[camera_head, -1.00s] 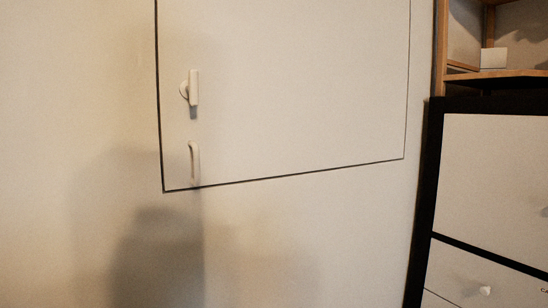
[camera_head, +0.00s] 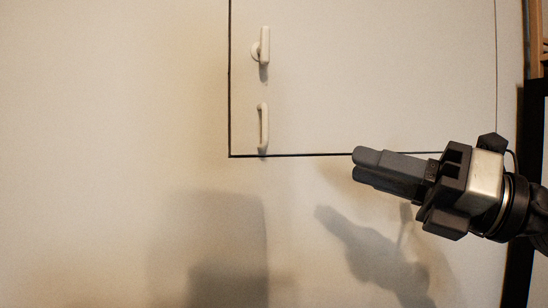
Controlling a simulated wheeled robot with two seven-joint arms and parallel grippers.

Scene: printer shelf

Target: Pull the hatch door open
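The hatch door (camera_head: 370,80) is a pale panel in the wall, outlined by a thin dark gap, and it sits flush and closed. Near its left edge are a white latch knob (camera_head: 262,46), standing upright, and below it a white vertical pull handle (camera_head: 263,127). My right gripper (camera_head: 358,166) comes in from the right, just below the door's lower edge in the picture. Its dark fingers point left towards the handle, lie close together and appear shut with nothing between them. It is apart from the handle. My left gripper is not in view.
The pale wall (camera_head: 90,150) left of and below the hatch is bare, with soft shadows on it. A dark-framed cabinet (camera_head: 533,130) and a wooden shelf (camera_head: 538,50) stand at the right edge, partly behind my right arm.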

